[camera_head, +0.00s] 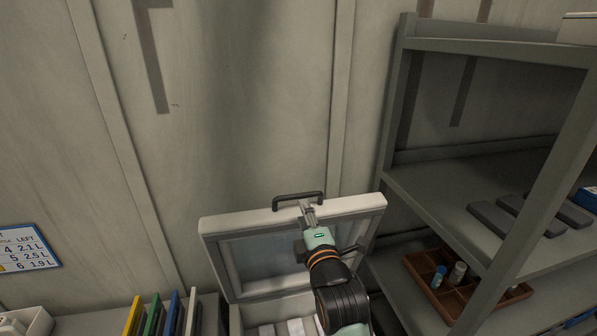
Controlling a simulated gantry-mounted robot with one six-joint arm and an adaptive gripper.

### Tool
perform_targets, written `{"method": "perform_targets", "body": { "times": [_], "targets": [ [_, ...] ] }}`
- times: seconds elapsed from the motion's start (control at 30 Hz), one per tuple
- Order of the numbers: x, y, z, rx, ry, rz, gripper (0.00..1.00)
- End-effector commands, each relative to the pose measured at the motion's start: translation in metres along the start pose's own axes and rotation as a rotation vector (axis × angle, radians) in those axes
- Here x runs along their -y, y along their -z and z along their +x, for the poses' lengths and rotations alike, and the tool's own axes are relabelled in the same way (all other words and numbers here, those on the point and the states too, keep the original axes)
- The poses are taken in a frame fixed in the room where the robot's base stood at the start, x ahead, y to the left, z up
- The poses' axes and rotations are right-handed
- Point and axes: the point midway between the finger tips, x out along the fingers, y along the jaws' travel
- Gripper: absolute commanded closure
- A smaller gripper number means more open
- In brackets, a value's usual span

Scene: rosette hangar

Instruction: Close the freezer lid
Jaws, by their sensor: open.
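The freezer lid (260,219) stands raised and tilted back toward the wall, with its pale inner panel facing me. A dark bar handle (298,196) sits on the lid's top edge. The open freezer box (235,318) is below it, with pale items (284,328) inside, partly hidden by my arm. My gripper (309,208) is open at the lid's top edge, just below the handle. I cannot tell whether its fingers touch the lid or the handle.
A grey shelf rack (440,205) stands close on the right, holding dark slabs (520,215) and a brown divided tray (447,301) with small bottles. Coloured upright panels (153,316) stand left of the freezer. A white container (30,322) is at the lower left.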

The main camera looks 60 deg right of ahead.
Motion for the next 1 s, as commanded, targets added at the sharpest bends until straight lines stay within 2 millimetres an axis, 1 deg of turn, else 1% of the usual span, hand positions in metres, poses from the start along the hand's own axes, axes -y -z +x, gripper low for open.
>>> {"method": "perform_targets", "body": {
  "times": [0.03, 0.17, 0.23, 0.5, 0.6, 0.7, 0.9, 0.93, 1.0],
  "targets": [
    [-0.002, -0.004, 0.002, 0.006, -0.003, -0.014, 0.59],
    [0.0, -0.004, 0.005, 0.006, -0.005, -0.016, 0.59],
    [0.0, -0.004, 0.013, 0.005, -0.003, -0.015, 0.59],
    [-0.001, -0.003, 0.062, 0.005, -0.002, -0.014, 0.59],
    [0.0, -0.003, 0.073, 0.004, -0.003, -0.014, 0.59],
    [0.0, -0.003, 0.078, 0.004, -0.004, -0.013, 0.59],
    [0.0, -0.003, 0.079, 0.004, -0.003, -0.013, 0.59],
    [0.0, -0.003, 0.079, 0.004, -0.003, -0.013, 0.6],
    [0.0, -0.003, 0.079, 0.004, -0.003, -0.013, 0.72]
  ]
}}
